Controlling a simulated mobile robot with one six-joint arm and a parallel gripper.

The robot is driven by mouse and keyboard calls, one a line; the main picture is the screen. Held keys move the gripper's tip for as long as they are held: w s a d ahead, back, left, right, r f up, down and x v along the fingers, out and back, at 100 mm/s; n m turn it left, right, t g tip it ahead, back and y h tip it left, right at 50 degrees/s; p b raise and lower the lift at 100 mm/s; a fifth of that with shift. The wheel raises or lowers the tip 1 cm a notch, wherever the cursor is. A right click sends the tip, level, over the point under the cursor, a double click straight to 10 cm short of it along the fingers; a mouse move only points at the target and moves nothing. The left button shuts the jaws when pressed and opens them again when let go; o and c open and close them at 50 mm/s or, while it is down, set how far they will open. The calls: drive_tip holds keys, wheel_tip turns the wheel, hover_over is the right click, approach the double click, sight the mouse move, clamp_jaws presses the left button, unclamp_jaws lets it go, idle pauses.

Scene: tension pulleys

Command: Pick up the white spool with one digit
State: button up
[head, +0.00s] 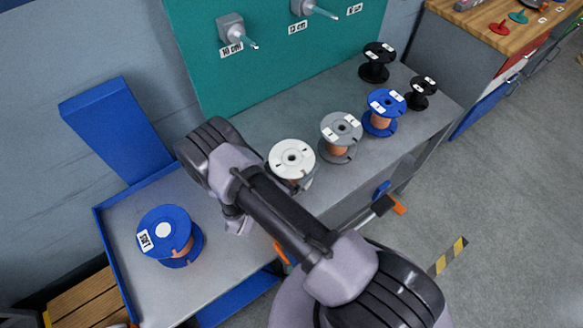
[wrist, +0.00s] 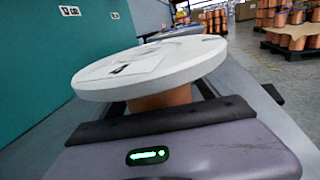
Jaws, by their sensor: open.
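The white spool (head: 292,160) stands upright on the grey bench, its copper winding partly hidden by my arm. In the wrist view its white top flange (wrist: 150,68) fills the middle, with a label and a dark mark on it that I cannot read. The copper winding (wrist: 160,97) shows below the flange, directly ahead of my palm. My gripper (wrist: 163,104) is open, at the spool below flange height, with dark finger parts on both sides of the winding. Whether it touches the spool cannot be told. The head view hides the fingers behind my arm.
A grey spool (head: 341,135), a blue spool (head: 384,110) and two black spools (head: 376,62) stand to the right along the bench (head: 290,105). A large blue spool (head: 166,234) stands at left. A teal panel (head: 270,60) with pegs rises behind.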

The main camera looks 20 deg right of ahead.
clamp_jaws()
idle(0.3)
